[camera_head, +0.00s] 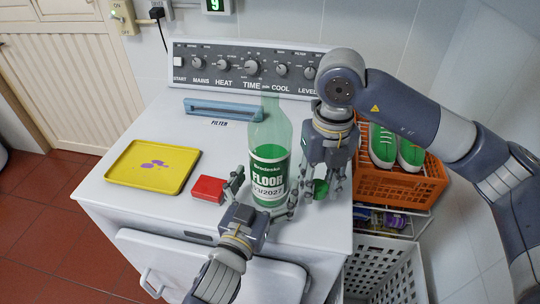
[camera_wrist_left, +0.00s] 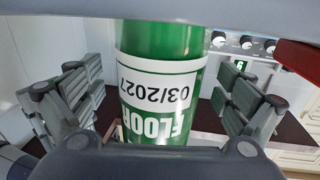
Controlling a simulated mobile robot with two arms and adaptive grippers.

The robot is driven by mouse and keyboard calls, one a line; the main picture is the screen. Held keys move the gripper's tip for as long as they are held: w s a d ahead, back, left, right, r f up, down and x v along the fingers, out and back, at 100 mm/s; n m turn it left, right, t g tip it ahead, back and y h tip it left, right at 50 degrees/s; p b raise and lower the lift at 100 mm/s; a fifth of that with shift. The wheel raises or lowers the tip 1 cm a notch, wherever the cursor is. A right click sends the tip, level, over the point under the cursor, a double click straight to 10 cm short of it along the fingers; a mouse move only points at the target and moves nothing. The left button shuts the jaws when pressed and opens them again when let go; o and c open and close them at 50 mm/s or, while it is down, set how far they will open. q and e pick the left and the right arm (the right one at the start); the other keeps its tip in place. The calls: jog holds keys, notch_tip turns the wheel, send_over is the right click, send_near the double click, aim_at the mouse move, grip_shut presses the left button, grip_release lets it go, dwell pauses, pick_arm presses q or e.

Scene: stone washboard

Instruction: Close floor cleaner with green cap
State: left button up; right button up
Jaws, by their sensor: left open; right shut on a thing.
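The floor cleaner bottle (camera_head: 270,150) stands upright on the white machine top, clear green with a "FLOOR" label. Its neck is partly faint against the control panel, and I see no cap on it. My left gripper (camera_head: 264,192) is open with its fingers on either side of the lower bottle. In the left wrist view the bottle (camera_wrist_left: 160,95) stands between the open fingers, with gaps on both sides. The green cap (camera_head: 320,188) is in my right gripper (camera_head: 324,185), which is shut on it and points down, right of the bottle.
A red block (camera_head: 208,188) lies just left of my left gripper. A yellow tray (camera_head: 122,174) with purple spots is at the left, and a blue filter piece (camera_head: 215,108) lies behind. An orange crate (camera_head: 395,187) with green shoes stands beyond the right edge, above a white basket (camera_head: 400,272).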

pick_arm(q)
jog(key=shift+x, duration=1.05)
pick_arm(e)
jog(key=shift+r, duration=0.2)
pick_arm(q)
jog(key=c, duration=1.5)
jog(key=shift+r, duration=0.15)
jog(key=c, duration=0.3)
jog(key=shift+r, duration=0.15)
pick_arm(e)
jog(key=shift+r, duration=0.15)
